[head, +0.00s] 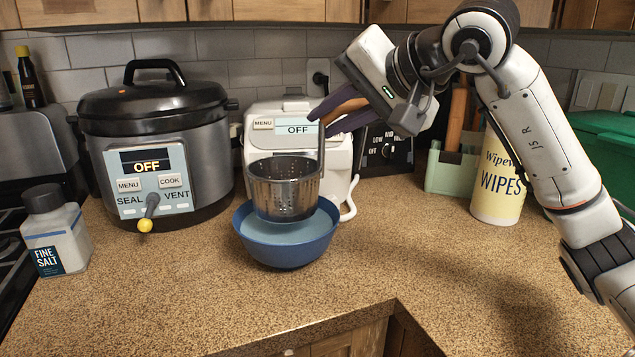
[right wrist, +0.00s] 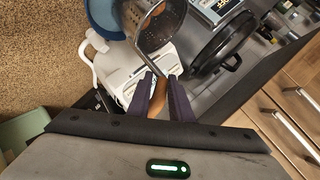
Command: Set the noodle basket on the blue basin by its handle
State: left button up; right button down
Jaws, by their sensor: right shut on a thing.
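The noodle basket (head: 284,190) is a perforated metal cup, roughly upright, with a thin upright handle (head: 321,152) on its right side. Its lower part overlaps the inside of the blue basin (head: 287,250), which stands on the counter. I cannot tell whether the basket touches the basin. My right gripper (head: 322,116) is shut on the top of the handle, above and right of the basket. The right wrist view also shows the basket (right wrist: 160,25), part of the basin (right wrist: 101,15) and the gripper (right wrist: 160,85). My left gripper is not in view.
A dark pressure cooker (head: 155,140) stands left of the basin, and a white appliance (head: 262,140) stands close behind it. A salt bottle (head: 55,230) is at the left. A wipes canister (head: 497,185) and a green holder (head: 450,172) stand right. The front counter (head: 190,290) is clear.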

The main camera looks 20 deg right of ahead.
notch_tip(320, 180, down, 5)
jog(key=shift+f+b, duration=0.2)
jog(key=shift+b, duration=0.15)
jog(key=shift+f+b, duration=0.55)
jog(key=shift+f, duration=0.1)
jog(key=c, duration=1.6)
grip_release()
jog(key=v, duration=0.6)
jog(key=p+v, duration=0.1)
jog(key=v, duration=0.5)
jog(key=shift+r, duration=0.55)
